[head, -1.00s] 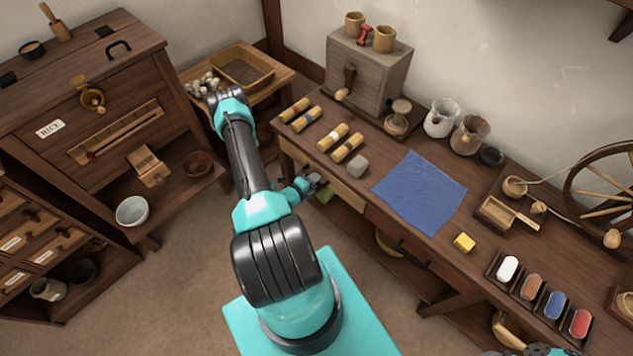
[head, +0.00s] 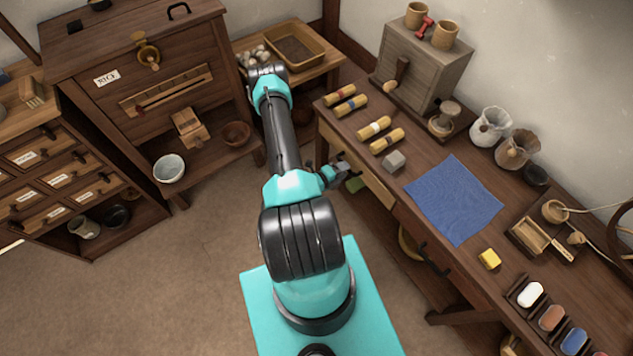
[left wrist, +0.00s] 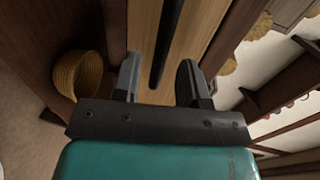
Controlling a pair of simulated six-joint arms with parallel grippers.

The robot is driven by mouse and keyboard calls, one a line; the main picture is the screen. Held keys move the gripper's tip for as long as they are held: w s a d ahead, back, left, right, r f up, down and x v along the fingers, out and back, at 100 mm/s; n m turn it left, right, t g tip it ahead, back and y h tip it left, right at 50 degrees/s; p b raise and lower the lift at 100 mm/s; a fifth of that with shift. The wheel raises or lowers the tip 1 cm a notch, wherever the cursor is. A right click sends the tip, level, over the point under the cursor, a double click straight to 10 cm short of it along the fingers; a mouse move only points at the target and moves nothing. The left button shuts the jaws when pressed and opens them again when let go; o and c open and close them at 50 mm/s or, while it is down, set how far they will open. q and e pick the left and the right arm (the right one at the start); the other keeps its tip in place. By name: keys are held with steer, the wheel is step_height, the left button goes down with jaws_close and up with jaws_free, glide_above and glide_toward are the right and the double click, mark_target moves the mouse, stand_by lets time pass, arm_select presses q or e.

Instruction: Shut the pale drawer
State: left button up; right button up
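The pale drawer (head: 374,183) is at the left end of the long bench, a light wood front along the edge facing me. In the left wrist view its pale wood (left wrist: 190,35) and a dark bar handle (left wrist: 163,45) lie straight ahead. My left gripper (head: 339,171) is close in front of it in the head view. In the left wrist view the left gripper's (left wrist: 160,75) fingers are apart, one on each side of the handle, with nothing visibly gripped. I cannot tell whether they touch the drawer or how far out it stands. My right gripper is not in view.
A dark-handled drawer (head: 433,260) is farther right. A woven basket (left wrist: 78,74) lies left of the gripper. A dark cabinet (head: 130,65) stands at left.

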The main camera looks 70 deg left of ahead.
arm_select(q)
steer(key=v, duration=1.4)
steer(key=shift+s, duration=0.15)
